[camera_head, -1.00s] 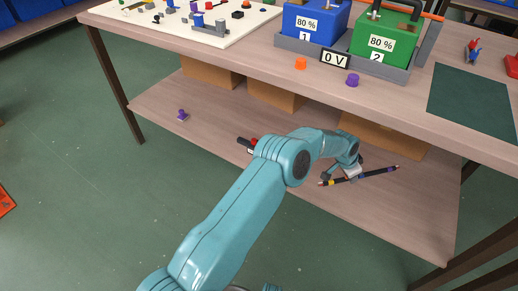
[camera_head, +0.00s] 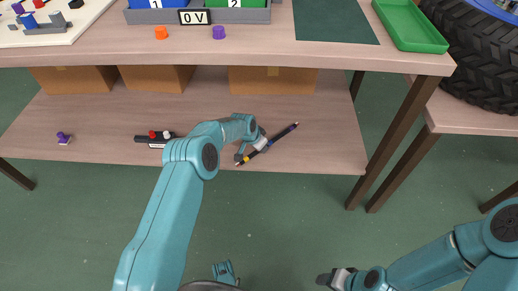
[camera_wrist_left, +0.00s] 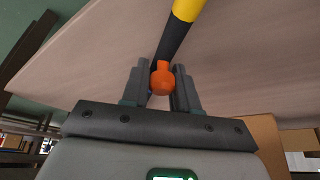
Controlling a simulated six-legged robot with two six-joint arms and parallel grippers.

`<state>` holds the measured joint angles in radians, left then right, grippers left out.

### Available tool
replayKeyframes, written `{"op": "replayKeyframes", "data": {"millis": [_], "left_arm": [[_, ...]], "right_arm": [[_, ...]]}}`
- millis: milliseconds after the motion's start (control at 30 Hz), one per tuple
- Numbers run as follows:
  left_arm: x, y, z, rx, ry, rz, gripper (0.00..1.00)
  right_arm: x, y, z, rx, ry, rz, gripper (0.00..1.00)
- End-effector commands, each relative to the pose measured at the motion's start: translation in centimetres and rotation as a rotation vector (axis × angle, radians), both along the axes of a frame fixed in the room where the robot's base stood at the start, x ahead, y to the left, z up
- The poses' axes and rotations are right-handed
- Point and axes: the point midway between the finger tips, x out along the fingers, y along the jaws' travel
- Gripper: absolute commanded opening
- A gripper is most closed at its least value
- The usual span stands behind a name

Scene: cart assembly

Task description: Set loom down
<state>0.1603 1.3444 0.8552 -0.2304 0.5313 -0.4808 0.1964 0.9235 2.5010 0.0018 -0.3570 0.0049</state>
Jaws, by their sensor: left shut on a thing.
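The loom (camera_head: 283,134) is a dark, rod-like bundle with a yellow band and a purple tip. In the head view it lies slantwise over the right part of the lower shelf (camera_head: 330,138). My left gripper (camera_head: 243,156) is at the loom's nearer portion, shut on it. In the left wrist view the loom's black and yellow length (camera_wrist_left: 176,38) runs away from the fingers, with an orange round end (camera_wrist_left: 162,82) between them. Whether the loom rests fully on the shelf is unclear. My right gripper (camera_head: 322,279) is at the bottom right, away from the shelf; its opening is too small to judge.
A black part with red and white knobs (camera_head: 155,138) and a purple piece (camera_head: 64,138) lie on the shelf. Cardboard boxes (camera_head: 272,80) stand behind. The tabletop (camera_head: 330,52) overhangs above; a table leg (camera_head: 390,145) stands at right.

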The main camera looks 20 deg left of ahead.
Motion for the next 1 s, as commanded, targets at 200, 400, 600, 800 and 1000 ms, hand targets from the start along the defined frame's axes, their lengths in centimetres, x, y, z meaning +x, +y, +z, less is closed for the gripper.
{"op": "replayKeyframes", "data": {"millis": [200,400,600,800,1000], "left_arm": [[0.0,0.1,-0.6,0.000,-0.001,0.001,0.00],[0.0,0.1,-1.0,0.000,-0.001,0.000,0.00],[-0.1,0.1,-0.9,0.000,0.000,0.000,0.55],[-0.1,0.1,-0.7,0.000,0.000,0.000,0.55],[-0.8,0.5,2.1,0.001,0.000,0.000,0.55]], "right_arm": [[0.1,-0.1,-0.2,0.000,-0.001,-0.003,0.57],[0.1,-0.1,-0.8,-0.001,-0.003,-0.004,0.57],[0.1,-0.1,-0.6,-0.001,-0.003,-0.004,0.57],[0.1,-0.1,-0.4,0.000,-0.002,-0.004,0.57],[-0.2,0.2,1.3,0.002,0.003,0.006,0.57]]}}
